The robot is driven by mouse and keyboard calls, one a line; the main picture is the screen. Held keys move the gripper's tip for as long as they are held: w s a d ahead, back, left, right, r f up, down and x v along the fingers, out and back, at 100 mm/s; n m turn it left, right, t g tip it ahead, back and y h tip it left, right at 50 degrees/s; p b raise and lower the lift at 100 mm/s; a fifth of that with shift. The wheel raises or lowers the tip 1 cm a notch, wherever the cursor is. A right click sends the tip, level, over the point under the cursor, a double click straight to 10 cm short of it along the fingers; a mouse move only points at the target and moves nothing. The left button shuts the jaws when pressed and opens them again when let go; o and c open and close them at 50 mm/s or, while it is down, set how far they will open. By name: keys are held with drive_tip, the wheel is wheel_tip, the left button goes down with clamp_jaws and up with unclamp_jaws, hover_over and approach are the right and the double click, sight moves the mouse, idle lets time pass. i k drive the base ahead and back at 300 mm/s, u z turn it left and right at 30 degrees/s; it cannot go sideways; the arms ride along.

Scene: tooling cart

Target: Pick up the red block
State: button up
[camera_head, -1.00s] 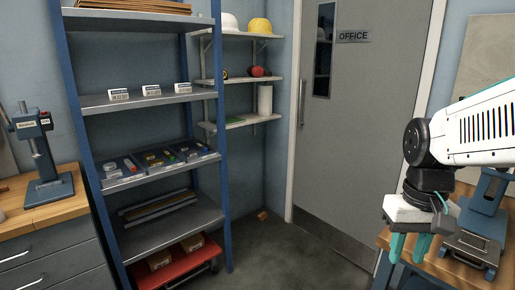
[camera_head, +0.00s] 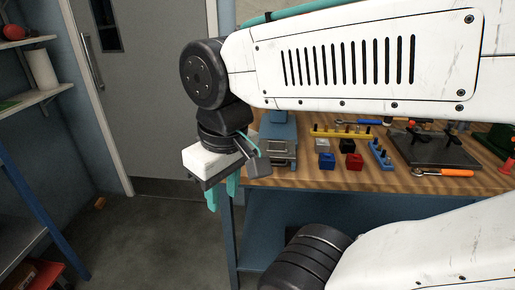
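The red block (camera_head: 354,161) sits on the wooden workbench, right of a blue block (camera_head: 327,160) and just in front of a black block (camera_head: 347,146). My gripper (camera_head: 223,193) hangs in the air left of the bench's left edge, well to the left of the red block. Its teal fingers point down with a gap between them and nothing held. My white arm spans the upper right of the view.
The workbench (camera_head: 290,181) also holds a grey block (camera_head: 322,145), a yellow rack (camera_head: 341,133), a blue pegged holder (camera_head: 379,155), a dark plate fixture (camera_head: 432,149) and an orange-handled tool (camera_head: 456,172). A blue-and-grey vise-like device (camera_head: 277,140) stands near the bench's left end. Floor is free at left.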

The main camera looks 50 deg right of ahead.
sight(356, 163)
drive_tip(key=z, duration=1.15)
